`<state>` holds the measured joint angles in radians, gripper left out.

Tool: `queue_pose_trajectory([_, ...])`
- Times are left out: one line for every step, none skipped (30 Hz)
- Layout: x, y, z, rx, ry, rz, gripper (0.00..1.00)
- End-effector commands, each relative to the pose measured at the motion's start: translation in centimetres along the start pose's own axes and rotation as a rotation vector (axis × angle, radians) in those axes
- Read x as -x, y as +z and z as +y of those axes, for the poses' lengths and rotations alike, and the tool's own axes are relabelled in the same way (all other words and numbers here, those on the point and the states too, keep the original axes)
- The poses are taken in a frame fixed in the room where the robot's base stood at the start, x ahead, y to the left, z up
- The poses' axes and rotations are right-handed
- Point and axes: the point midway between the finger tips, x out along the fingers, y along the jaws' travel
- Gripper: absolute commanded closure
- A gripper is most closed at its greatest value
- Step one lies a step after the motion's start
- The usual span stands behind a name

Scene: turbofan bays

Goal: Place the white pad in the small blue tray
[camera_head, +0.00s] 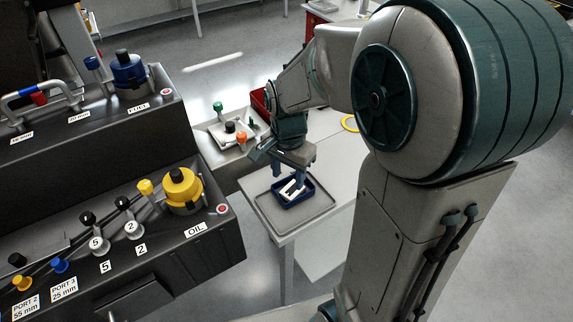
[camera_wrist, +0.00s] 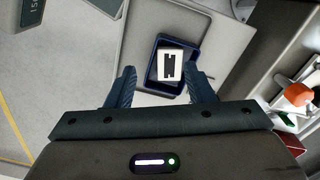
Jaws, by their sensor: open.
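The white pad (camera_wrist: 172,66) with a dark slotted mark lies inside the small blue tray (camera_wrist: 152,72), seen in the wrist view. In the head view the white pad (camera_head: 292,188) shows in the small blue tray (camera_head: 285,203), partly covered by my gripper's fingers. The tray sits on a grey mat or larger tray (camera_head: 310,217) on a light table. My gripper (camera_wrist: 165,88) is open, its two blue fingers apart near the tray, with nothing between them that I can see held. In the head view my gripper (camera_head: 292,178) is just above the tray.
A bench with a green-capped item and an orange-topped item (camera_head: 241,137) stands behind the gripper. A red bin (camera_head: 260,101) is beside it. Dark consoles with OIL (camera_head: 195,229) and FUEL labels fill the left.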

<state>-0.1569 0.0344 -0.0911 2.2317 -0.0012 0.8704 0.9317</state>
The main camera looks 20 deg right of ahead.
Motion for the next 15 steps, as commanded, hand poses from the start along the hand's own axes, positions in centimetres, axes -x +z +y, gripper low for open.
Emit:
queue_pose_trajectory([0.8,0.1,0.1,0.001,-0.005,0.003,0.52])
queue_pose_trajectory([1.1,0.1,0.1,0.001,-0.004,0.002,0.52])
queue_pose_trajectory([1.4,-0.1,-0.1,0.001,-0.003,0.001,0.52])
queue_pose_trajectory([1.6,-0.2,-0.2,0.002,-0.002,0.0,0.52])
queue_pose_trajectory([1.8,-0.3,-0.2,0.006,-0.002,0.0,0.52])
queue_pose_trajectory([2.0,-0.4,-0.3,0.017,-0.005,0.001,0.52])
queue_pose_trajectory([2.3,-0.4,-0.1,0.032,-0.01,0.003,0.52])
queue_pose_trajectory([2.6,-0.3,0.0,0.052,-0.016,0.006,0.52])
queue_pose_trajectory([3.1,-0.1,0.4,0.088,-0.028,0.014,0.52])
queue_pose_trajectory([3.5,0.1,0.9,0.122,-0.039,0.022,0.52])
queue_pose_trajectory([4.0,0.4,1.5,0.161,-0.051,0.032,0.52])
queue_pose_trajectory([4.7,0.9,2.3,0.219,-0.069,0.049,0.52])
queue_pose_trajectory([5.2,1.3,2.9,0.267,-0.082,0.064,0.52])
queue_pose_trajectory([5.7,1.7,3.6,0.317,-0.093,0.079,0.52])
queue_pose_trajectory([6.2,2.2,4.5,0.382,-0.107,0.101,0.52])
